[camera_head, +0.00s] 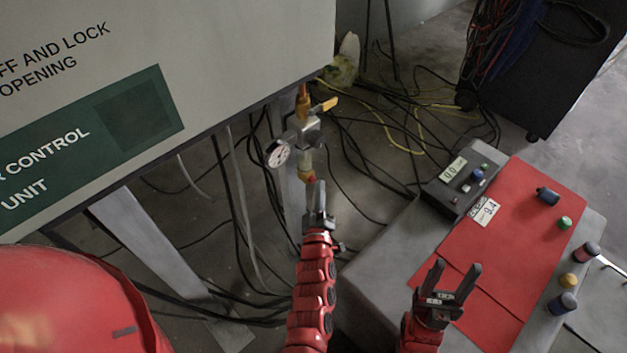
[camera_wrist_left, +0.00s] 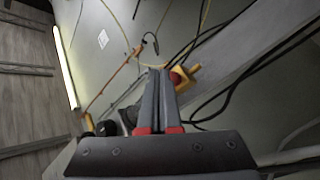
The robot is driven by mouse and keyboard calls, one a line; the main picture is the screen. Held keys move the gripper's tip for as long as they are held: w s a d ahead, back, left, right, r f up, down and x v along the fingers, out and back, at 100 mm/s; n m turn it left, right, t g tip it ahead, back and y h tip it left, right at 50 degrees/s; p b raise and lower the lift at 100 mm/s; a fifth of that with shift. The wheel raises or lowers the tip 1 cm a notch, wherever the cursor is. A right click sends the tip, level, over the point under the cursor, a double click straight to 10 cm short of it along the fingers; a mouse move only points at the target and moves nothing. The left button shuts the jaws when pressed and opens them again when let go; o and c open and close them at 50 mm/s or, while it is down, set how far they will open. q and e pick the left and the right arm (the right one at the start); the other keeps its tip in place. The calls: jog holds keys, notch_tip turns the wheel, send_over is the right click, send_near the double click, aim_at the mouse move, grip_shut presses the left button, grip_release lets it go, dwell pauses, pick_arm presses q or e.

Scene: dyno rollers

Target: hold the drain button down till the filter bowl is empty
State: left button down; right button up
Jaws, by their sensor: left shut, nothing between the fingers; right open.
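The filter unit with its round gauge (camera_head: 278,153) hangs on a post beside the control cabinet. Its amber filter bowl (camera_head: 306,170) is at the lower end, with the small red drain button (camera_head: 311,181) under it. In the left wrist view the amber bowl (camera_wrist_left: 192,73) and red button (camera_wrist_left: 177,79) show just right of the fingertips. My left gripper (camera_head: 319,186) is shut and empty, its tips close below the button; I cannot tell whether they touch it. The liquid level in the bowl is too small to read. My right gripper (camera_head: 456,272) is open and empty over the red panel's near end.
A yellow valve handle (camera_head: 325,105) sticks out above the filter. The cabinet (camera_head: 200,60) overhangs on the left. Black cables (camera_head: 380,125) lie across the floor.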

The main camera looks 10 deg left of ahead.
pick_arm(q)
jog(key=shift+w+a, duration=0.3)
jog(key=shift+a, duration=0.2)
dwell(1.7)
dwell(0.9)
jog(key=shift+s+d, duration=0.45)
jog(key=shift+d, duration=0.25)
jog(key=s+d, duration=0.1)
jog(key=s+d+p, duration=0.1)
jog(key=d, duration=0.1)
jog(key=s+d+p, duration=0.1)
jog(key=shift+d, duration=0.15)
jog(key=shift+w, duration=0.1)
dwell(0.4)
